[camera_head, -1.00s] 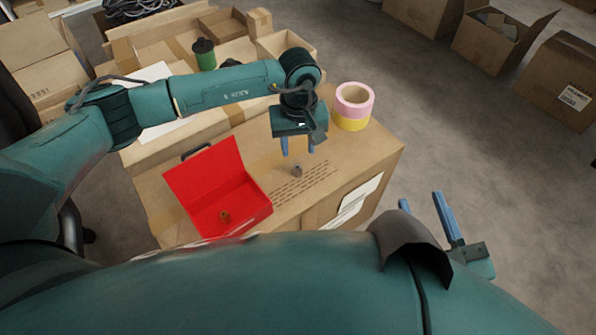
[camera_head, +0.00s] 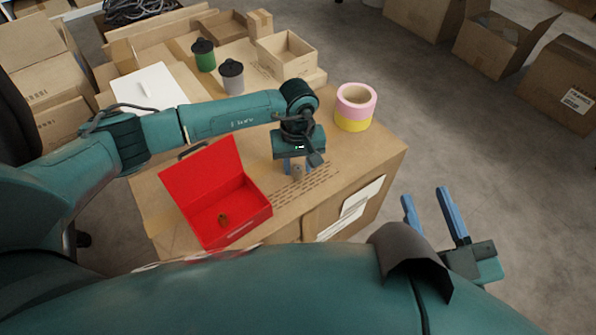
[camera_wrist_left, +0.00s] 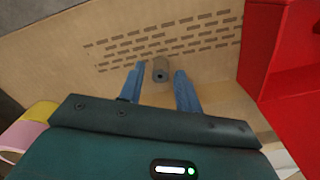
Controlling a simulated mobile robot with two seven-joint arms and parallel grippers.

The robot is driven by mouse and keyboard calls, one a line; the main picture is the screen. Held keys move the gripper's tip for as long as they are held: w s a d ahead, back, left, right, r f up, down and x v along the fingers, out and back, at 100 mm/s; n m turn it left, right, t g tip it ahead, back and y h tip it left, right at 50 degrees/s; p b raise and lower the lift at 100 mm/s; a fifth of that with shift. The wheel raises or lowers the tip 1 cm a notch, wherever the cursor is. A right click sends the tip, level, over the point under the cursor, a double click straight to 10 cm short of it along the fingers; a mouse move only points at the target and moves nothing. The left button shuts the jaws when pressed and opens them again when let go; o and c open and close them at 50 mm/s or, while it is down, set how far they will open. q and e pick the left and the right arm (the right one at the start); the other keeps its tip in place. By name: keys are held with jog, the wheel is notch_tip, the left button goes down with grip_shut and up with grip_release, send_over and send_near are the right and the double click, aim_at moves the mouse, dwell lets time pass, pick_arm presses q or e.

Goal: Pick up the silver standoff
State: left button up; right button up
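The silver standoff (camera_head: 297,172) is a small grey cylinder on the cardboard carton. In the left wrist view the standoff (camera_wrist_left: 160,70) shows a dark hole in its end and sits between the fingertips, a little ahead of them. My left gripper (camera_head: 298,169) is open above the carton, with its blue fingers around the standoff's sides; in the left wrist view the gripper (camera_wrist_left: 158,78) shows a gap on both sides, so no contact is visible. My right gripper (camera_head: 430,205) is open and empty, off the carton's right side.
An open red box (camera_head: 255,222) with a small brown piece (camera_head: 223,219) inside stands left of the standoff. Pink and yellow tape rolls (camera_head: 356,106) stand behind right. Green and grey jars (camera_head: 204,55) and a wooden tray (camera_head: 286,60) are further back.

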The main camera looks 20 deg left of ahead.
pick_arm(q)
grip_shut()
